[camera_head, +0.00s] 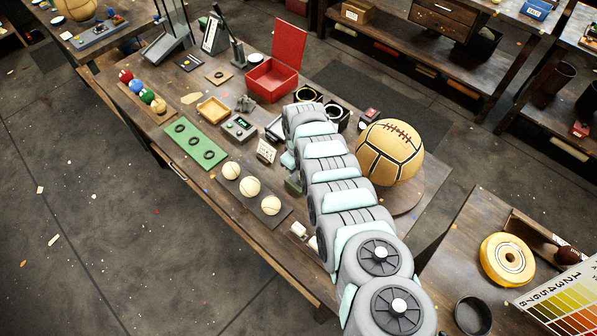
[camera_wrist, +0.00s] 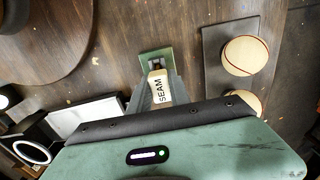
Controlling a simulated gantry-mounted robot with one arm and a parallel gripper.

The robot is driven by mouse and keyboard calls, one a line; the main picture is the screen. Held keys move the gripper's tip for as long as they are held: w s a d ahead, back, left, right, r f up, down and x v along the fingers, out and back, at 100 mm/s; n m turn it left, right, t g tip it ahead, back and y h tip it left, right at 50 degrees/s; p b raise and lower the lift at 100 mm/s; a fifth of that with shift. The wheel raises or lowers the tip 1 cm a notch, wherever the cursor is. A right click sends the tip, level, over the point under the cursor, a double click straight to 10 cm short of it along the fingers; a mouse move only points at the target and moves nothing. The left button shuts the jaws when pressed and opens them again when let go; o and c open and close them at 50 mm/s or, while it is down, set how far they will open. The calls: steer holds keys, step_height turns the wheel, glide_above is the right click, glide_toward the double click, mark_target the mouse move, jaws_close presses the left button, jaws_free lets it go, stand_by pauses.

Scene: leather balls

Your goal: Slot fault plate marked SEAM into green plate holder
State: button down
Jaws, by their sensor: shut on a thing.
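The fault plate marked SEAM (camera_wrist: 159,88) is a small pale plate with black letters. In the wrist view it is between the grey fingers of my gripper (camera_wrist: 155,95), which are shut on it. The green plate holder (camera_wrist: 154,57) lies on the wooden table just beyond the plate's far end. The plate overlaps the holder in the picture, and I cannot tell whether it touches or sits in its slot. In the head view the holder shows as a small dark green block (camera_head: 293,186) beside my arm. My arm hides the fingertips and the plate there.
A dark tray (camera_wrist: 211,60) with cream balls lies right of the holder in the wrist view. A round board (camera_wrist: 30,40) is at upper left, and a white-topped item (camera_wrist: 92,115) is close left of the fingers. A large ball (camera_head: 390,152) stands right of my arm.

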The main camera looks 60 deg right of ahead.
steer(key=c, duration=1.1)
jaws_free()
step_height(320, 180, up, 8)
steer(key=shift+r+p, duration=0.1)
steer(key=shift+p, duration=1.15)
steer(key=shift+r, duration=1.25)
